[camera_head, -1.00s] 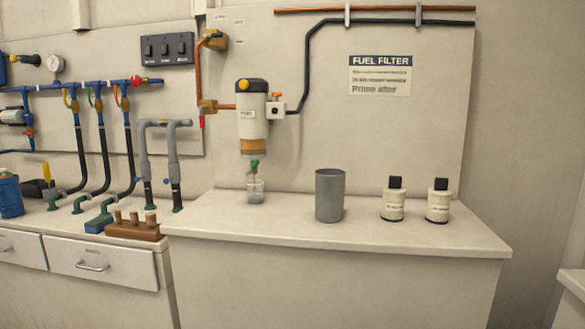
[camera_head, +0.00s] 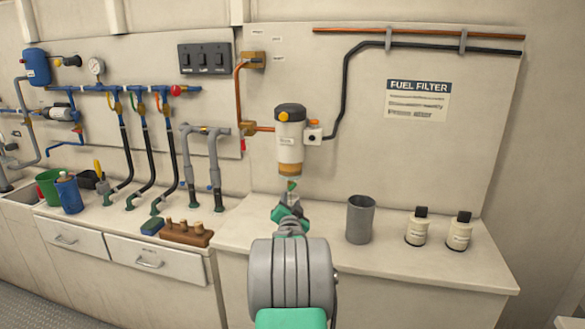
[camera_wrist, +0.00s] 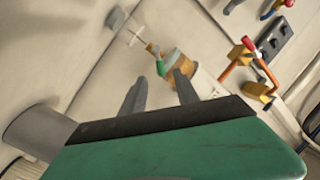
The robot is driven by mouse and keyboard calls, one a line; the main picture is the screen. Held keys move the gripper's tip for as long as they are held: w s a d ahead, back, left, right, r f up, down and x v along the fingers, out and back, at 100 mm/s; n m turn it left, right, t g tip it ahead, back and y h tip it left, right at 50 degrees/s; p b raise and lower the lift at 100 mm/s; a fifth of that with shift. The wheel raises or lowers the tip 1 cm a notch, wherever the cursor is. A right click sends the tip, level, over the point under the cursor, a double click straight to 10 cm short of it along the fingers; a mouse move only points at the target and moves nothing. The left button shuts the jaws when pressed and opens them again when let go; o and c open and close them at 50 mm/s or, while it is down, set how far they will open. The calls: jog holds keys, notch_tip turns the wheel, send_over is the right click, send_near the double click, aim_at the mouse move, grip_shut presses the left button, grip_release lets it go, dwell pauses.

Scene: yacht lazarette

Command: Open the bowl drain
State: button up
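The fuel filter (camera_head: 290,135) is mounted on the wall, with an amber bowl (camera_head: 289,169) at its lower end. A small green drain handle (camera_head: 292,185) sits below the bowl. In the wrist view, the green drain (camera_wrist: 160,67) lies just beyond my fingertips, with the amber bowl (camera_wrist: 179,66) beside it. My gripper (camera_wrist: 160,76) is open, its two fingers apart with nothing visible between them. In the head view my gripper (camera_head: 288,206) is just below the drain. The clear cup under the filter is hidden by my arm in the head view.
A grey cup (camera_head: 360,220) stands on the counter right of my arm, with two white bottles (camera_head: 417,230) farther right. A brown rack (camera_head: 186,233) and hoses (camera_head: 164,165) are to the left. An orange-handled valve (camera_head: 313,131) is on the filter's right.

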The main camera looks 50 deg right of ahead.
aim_at(292, 188)
jog(key=x, duration=0.8)
jog(key=shift+s+d+r+p, duration=0.1)
jog(key=shift+s+r+p, duration=0.1)
jog(key=shift+p, duration=0.2)
grip_shut()
